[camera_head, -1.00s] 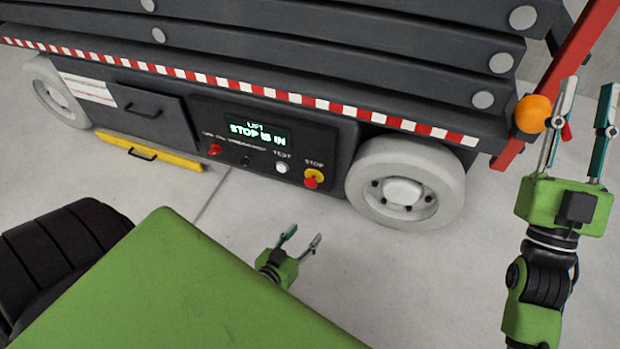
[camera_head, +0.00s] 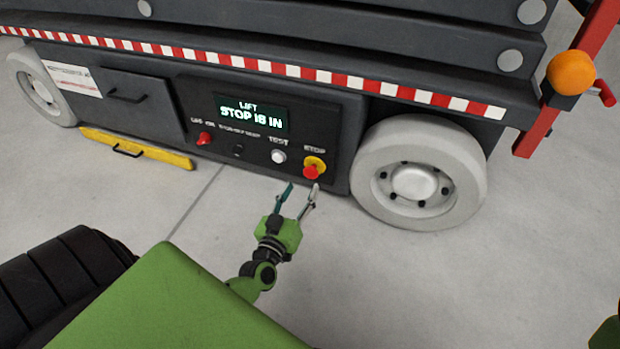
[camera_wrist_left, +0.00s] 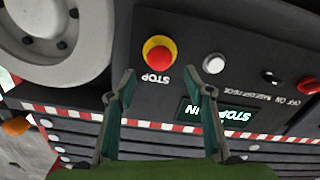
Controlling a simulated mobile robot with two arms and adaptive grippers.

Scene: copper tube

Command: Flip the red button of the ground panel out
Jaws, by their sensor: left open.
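The red stop button (camera_head: 312,171) sits on a yellow base at the right end of the dark ground panel (camera_head: 215,152). The panel's display (camera_head: 252,112) reads "STOP IS IN". In the left wrist view the red button (camera_wrist_left: 158,56) shows above and between the fingertips, upside down. My left gripper (camera_head: 299,189) is open and empty, just below and in front of the button, apart from it. Its two fingers also show in the left wrist view (camera_wrist_left: 166,88). My right gripper is not in view; only a bit of green shows at the lower right edge.
A white wheel (camera_head: 418,178) stands close on the right. An orange beacon (camera_head: 570,72) is at the upper right. The floor in front is clear.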

